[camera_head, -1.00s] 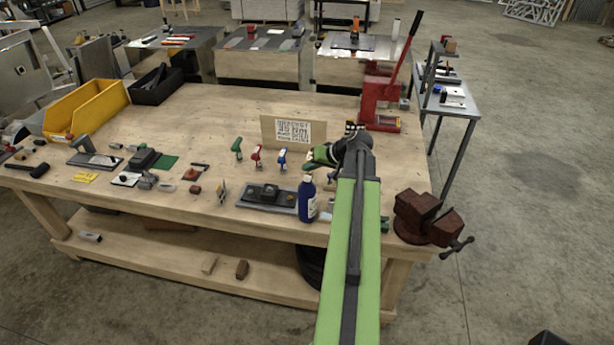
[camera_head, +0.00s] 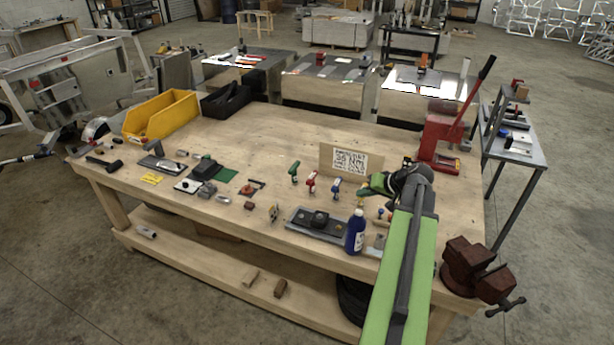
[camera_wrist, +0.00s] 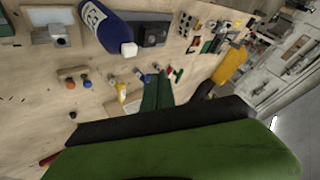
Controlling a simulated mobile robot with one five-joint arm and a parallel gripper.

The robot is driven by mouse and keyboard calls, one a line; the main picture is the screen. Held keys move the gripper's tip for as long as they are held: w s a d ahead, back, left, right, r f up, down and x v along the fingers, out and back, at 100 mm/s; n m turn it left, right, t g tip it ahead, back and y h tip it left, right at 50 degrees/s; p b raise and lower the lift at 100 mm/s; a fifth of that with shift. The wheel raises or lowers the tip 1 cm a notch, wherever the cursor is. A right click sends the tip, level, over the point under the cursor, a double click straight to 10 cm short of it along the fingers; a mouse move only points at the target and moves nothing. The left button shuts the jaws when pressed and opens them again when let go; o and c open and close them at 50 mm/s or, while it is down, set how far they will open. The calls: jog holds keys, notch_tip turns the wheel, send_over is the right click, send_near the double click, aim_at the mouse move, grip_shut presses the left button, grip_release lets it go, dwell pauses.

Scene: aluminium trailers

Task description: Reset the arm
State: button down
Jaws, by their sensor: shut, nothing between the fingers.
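My arm reaches from the bottom right of the head view over the right part of the wooden workbench (camera_head: 270,130). My gripper (camera_head: 368,186) is at its end, pointing left, just in front of the lettered sign board (camera_head: 350,160). In the wrist view my gripper (camera_wrist: 157,82) shows as green fingers lying close together, with nothing between them. Small green, red and blue-handled tools stand left of it; the blue one (camera_head: 336,188) is nearest. The blue bottle (camera_head: 355,232) stands upright in front of the gripper, apart from it.
The red press (camera_head: 440,135) stands behind my arm. The dark red vise (camera_head: 475,270) is at the bench's right front corner. The yellow bin (camera_head: 160,117) and black bin (camera_head: 226,100) stand at the far left. The bench's back middle is clear.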

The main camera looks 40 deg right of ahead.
jog(key=w+a+f+n+g+y+b, duration=0.1)
jog(key=w+a+f+n+b, duration=0.3)
jog(key=a, duration=0.6)
jog(key=w+a+f+g+y+b, duration=0.15)
jog(key=w+a, duration=0.35)
jog(key=a, duration=0.5)
jog(key=w+a+f+n+y+b, duration=0.15)
jog(key=w+a+f, duration=0.3)
jog(key=a, duration=0.55)
jog(key=s+a+f+n+g+h+b, duration=0.1)
jog(key=a+f+g+b, duration=0.15)
jog(key=a, duration=0.45)
jog(key=s+a+f+n+g+b, duration=0.1)
jog(key=s+a+f+n+b, duration=0.1)
jog(key=a+f, duration=0.3)
jog(key=s+a+f+n+g+h+b, duration=0.1)
jog(key=a+f+b, duration=0.1)
jog(key=a, duration=0.6)
jog(key=s+d+f+m+g+h, duration=0.1)
jog(key=s+d+m+g+h, duration=0.1)
jog(key=s, duration=0.4)
jog(key=shift+d+h, duration=0.5)
jog(key=shift+h, duration=0.1)
